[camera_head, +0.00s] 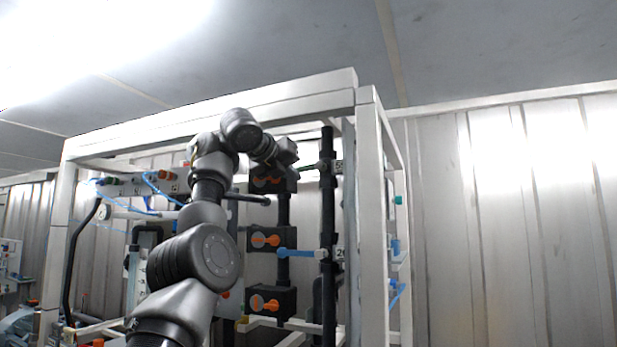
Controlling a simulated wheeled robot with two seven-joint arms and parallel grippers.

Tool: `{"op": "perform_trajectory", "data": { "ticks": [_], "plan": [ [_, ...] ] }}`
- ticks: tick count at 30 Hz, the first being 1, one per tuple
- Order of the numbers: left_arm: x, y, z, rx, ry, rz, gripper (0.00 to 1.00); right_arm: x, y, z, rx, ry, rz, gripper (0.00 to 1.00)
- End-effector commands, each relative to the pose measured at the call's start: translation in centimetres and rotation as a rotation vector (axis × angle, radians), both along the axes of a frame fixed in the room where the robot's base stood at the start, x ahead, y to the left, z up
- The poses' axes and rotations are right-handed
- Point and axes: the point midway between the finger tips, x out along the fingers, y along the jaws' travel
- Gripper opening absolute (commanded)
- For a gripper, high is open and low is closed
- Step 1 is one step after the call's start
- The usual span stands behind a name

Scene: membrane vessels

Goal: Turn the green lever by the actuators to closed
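Black actuators with orange indicators stand in a column inside the white frame: an upper one (268,182), a middle one (265,239) and a lower one (264,301). A thin green strip (309,168), seemingly the green lever, shows by the black vertical pipe beside the upper actuator. Its exact angle is hard to tell. My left gripper (291,154) is raised at the top of the actuator column, just left of the strip. Its fingers are too small and turned away to read, and contact cannot be told. My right gripper is out of view.
A blue lever (297,253) sticks out level beside the middle actuator. The white frame post (371,220) stands close to the right, and the top beam (220,112) runs above my arm. Blue tubes (150,190) hang at the left.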

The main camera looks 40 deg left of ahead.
Motion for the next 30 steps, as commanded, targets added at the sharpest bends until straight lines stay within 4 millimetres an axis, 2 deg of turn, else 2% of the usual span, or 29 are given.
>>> {"op": "perform_trajectory", "data": {
  "ticks": [14, 30],
  "plan": [
    [-0.50, 0.60, 0.88, -0.003, -0.003, 0.008, 0.00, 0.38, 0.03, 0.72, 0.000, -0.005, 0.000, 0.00],
    [-0.73, 0.09, 1.22, -0.002, -0.006, 0.002, 0.00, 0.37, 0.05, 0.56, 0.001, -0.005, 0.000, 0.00]
  ]
}}
